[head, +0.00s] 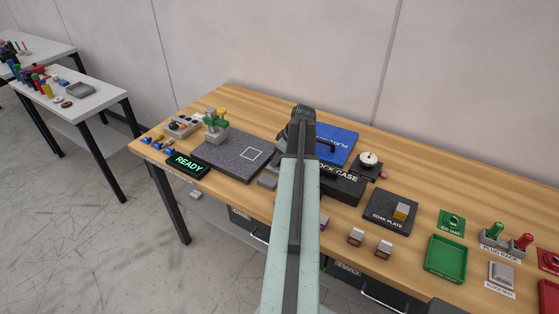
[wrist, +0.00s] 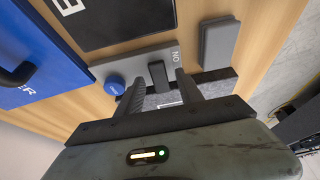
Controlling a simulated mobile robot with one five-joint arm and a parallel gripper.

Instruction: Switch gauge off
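In the wrist view a grey panel (wrist: 135,66) carries a round blue button (wrist: 115,85), a dark rocker or lever (wrist: 159,76) and a label that seems to read ON, upside down. My gripper (wrist: 160,78) is open, its two dark fingers apart with the dark lever showing between them. I cannot tell whether they touch it. In the head view my arm hides this panel, and my gripper (head: 300,112) shows only from behind. A black display (head: 187,165) reads READY in green. I cannot tell which thing is the gauge.
A granite plate (head: 225,161) with a white square lies left of my arm. A blue board (head: 336,143) and a black case (head: 343,187) lie right of it; the board also shows in the wrist view (wrist: 45,45). A grey block (wrist: 219,43) sits near the panel.

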